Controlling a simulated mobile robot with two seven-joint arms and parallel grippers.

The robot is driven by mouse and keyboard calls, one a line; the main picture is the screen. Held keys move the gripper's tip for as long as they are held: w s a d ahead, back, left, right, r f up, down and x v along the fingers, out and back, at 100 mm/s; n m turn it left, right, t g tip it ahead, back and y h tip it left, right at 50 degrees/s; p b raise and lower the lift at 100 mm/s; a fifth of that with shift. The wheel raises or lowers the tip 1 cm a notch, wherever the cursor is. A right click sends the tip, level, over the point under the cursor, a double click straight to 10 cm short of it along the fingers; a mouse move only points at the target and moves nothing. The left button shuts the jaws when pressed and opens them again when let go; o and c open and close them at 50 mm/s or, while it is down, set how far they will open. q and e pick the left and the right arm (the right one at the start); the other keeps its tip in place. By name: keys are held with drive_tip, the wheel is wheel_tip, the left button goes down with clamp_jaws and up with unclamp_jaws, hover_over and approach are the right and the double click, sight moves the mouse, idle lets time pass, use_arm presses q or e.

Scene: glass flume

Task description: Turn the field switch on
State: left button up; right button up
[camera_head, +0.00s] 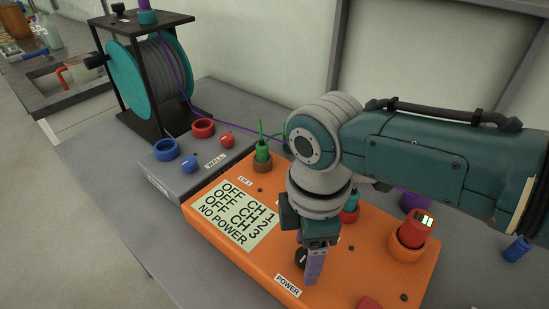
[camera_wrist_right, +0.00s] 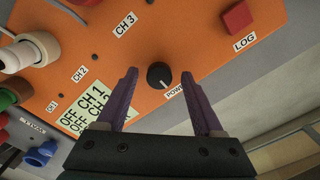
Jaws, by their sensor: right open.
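No switch labelled "field" can be read in either view. A black round knob (camera_wrist_right: 160,76) labelled POWER sits on the orange box (camera_head: 262,274), whose display (camera_head: 235,213) reads OFF for several channels and NO POWER. My right gripper (camera_wrist_right: 158,88) is open, with its two purple fingers on either side of the knob in the wrist view; I cannot tell whether they touch it. In the head view the right gripper (camera_head: 314,268) hangs over the box near the POWER label, partly hiding the knob. My left gripper is not in view.
A grey box (camera_head: 172,178) with red and blue sockets stands left of the orange box. A red LOG button (camera_wrist_right: 236,17) and a red plug (camera_head: 416,228) are close to the gripper.

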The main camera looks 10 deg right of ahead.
clamp_jaws()
idle(0.6)
